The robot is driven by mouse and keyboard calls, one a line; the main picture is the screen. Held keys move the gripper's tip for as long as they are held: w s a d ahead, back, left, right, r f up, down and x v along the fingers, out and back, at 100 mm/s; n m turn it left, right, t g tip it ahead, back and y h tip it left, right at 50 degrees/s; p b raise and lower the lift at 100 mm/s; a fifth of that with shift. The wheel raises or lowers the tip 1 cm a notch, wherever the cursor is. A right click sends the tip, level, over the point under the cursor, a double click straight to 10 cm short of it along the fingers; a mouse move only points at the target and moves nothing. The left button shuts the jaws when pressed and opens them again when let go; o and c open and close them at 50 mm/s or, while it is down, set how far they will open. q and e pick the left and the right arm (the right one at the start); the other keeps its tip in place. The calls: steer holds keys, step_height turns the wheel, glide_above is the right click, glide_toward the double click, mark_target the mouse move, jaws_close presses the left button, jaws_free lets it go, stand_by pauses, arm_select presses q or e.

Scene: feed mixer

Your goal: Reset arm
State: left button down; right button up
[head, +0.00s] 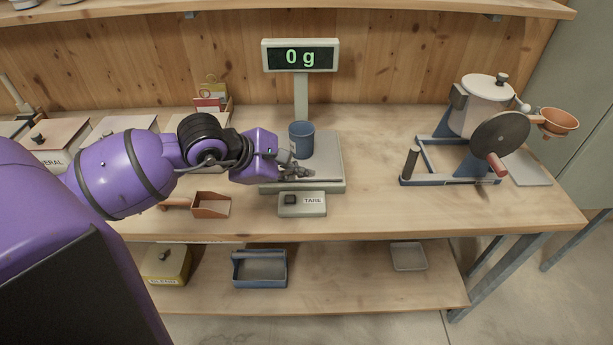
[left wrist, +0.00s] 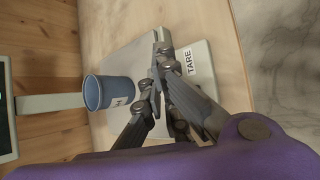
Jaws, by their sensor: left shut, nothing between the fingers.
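My left arm reaches in from the left in the head view. Its purple left gripper (head: 302,171) is shut and empty, above the front part of the scale's plate (head: 327,155). The fingers show close up in the left wrist view (left wrist: 158,65). A blue cup (head: 301,140) stands upright on the plate, just behind the fingers and apart from them; it also shows in the left wrist view (left wrist: 106,92). The tare box (head: 302,204) with its dark button is in front of the scale. The display (head: 300,56) reads 0 g. My right gripper is not in view.
A hand-cranked mixer (head: 484,110) with an orange bowl (head: 556,122) stands at the right. A brown scoop (head: 211,205) lies left of the tare box. Lidded bins (head: 60,136) line the left. A blue tray (head: 259,269) is on the lower shelf. The bench between scale and mixer is clear.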

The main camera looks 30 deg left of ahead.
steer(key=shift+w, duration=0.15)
arm_select(q)
steer(key=s+d+f+n+t+h+p, duration=0.1)
steer(key=s+d+f+n+t+h, duration=0.25)
steer(key=n, duration=0.55)
steer(key=s+d+n+t+h, duration=0.1)
steer(key=s+d+n+h, duration=0.25)
steer(key=d+n, duration=0.4)
steer(key=s+a+f+n+y+p, duration=0.1)
steer(key=s+a+f+n+y, duration=0.35)
steer(key=n, duration=0.75)
steer(key=s+a+f+n+y, duration=0.2)
steer(key=s+f+n+y, duration=0.3)
steer(key=f+n, duration=0.55)
steer(key=s+d+f+n+g, duration=0.4)
steer(key=s+d+f+n, duration=0.1)
steer(key=s+f+n, duration=0.5)
steer(key=shift+s+d+f+y+p, duration=0.25)
steer(key=shift+s+f+y+p, duration=0.1)
steer(key=shift+s, duration=0.65)
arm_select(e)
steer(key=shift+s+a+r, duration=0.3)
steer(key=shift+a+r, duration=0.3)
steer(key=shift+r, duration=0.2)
